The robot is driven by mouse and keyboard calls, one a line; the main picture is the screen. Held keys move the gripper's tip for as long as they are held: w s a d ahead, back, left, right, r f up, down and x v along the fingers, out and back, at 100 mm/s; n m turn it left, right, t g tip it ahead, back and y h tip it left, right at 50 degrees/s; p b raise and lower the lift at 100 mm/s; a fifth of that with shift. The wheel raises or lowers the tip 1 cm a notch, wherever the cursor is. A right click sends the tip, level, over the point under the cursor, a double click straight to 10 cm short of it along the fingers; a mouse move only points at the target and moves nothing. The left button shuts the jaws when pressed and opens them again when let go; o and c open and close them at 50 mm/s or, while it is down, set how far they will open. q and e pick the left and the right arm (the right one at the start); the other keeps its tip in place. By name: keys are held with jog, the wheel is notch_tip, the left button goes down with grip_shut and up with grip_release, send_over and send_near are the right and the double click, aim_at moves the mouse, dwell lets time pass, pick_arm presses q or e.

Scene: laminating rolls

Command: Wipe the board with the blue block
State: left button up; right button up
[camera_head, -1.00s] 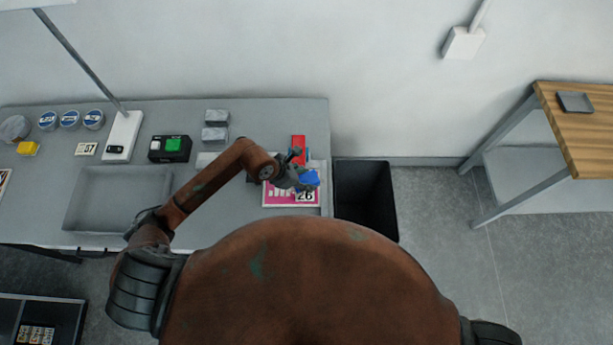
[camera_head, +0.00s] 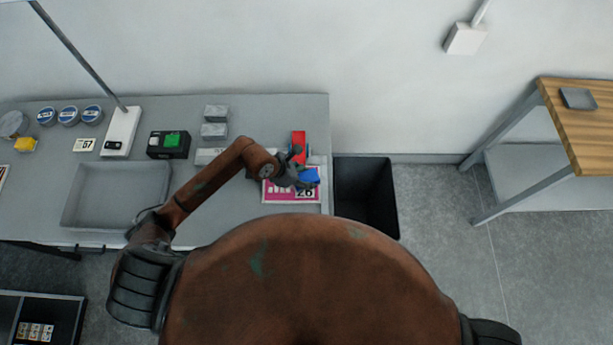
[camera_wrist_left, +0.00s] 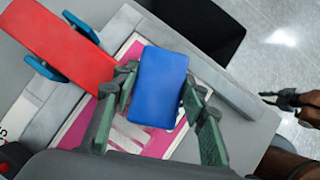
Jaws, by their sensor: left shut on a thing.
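The blue block (camera_head: 309,176) is held in my left gripper (camera_head: 293,179) over the right part of a pink-and-white board (camera_head: 279,193) at the table's right end. In the left wrist view, the blue block (camera_wrist_left: 159,86) sits between the fingers of my left gripper (camera_wrist_left: 157,105), which is shut on it. The pink board (camera_wrist_left: 157,146) shows beneath and around the block. I cannot tell whether block and board touch. The block partly covers the number on the board. My right gripper (camera_wrist_left: 287,98) shows at the right of the wrist view, away from the board; its opening is unclear.
A red block with blue ends (camera_head: 299,142) lies just behind the board. A black bin (camera_head: 364,197) stands off the table's right edge. A grey tray (camera_head: 117,195) and a black box with a green top (camera_head: 169,144) are to the left.

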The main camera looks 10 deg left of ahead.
pick_arm(q)
jog(key=shift+f+b, duration=0.55)
jog(key=shift+f, duration=0.2)
jog(key=shift+s+a, duration=0.2)
jog(key=shift+a, duration=0.7)
jog(key=shift+s+a, duration=0.15)
jog(key=shift+a, duration=0.75)
jog(key=shift+s+a+f+b, duration=0.1)
jog(key=shift+s+a+b, duration=0.15)
jog(key=shift+a, duration=0.5)
jog(key=shift+s+a+f+b, duration=0.1)
jog(key=shift+a+b, duration=0.15)
jog(key=shift+a, duration=0.45)
jog(key=shift+s+a, duration=0.2)
jog(key=shift+a, duration=0.7)
jog(key=shift+s+a, duration=0.2)
jog(key=shift+a, duration=0.65)
jog(key=shift+a+r+b, duration=0.2)
jog(key=shift+a+b, duration=0.05)
jog(key=shift+b, duration=0.05)
jog(key=shift+r, duration=0.1)
jog(key=shift+d, duration=0.1)
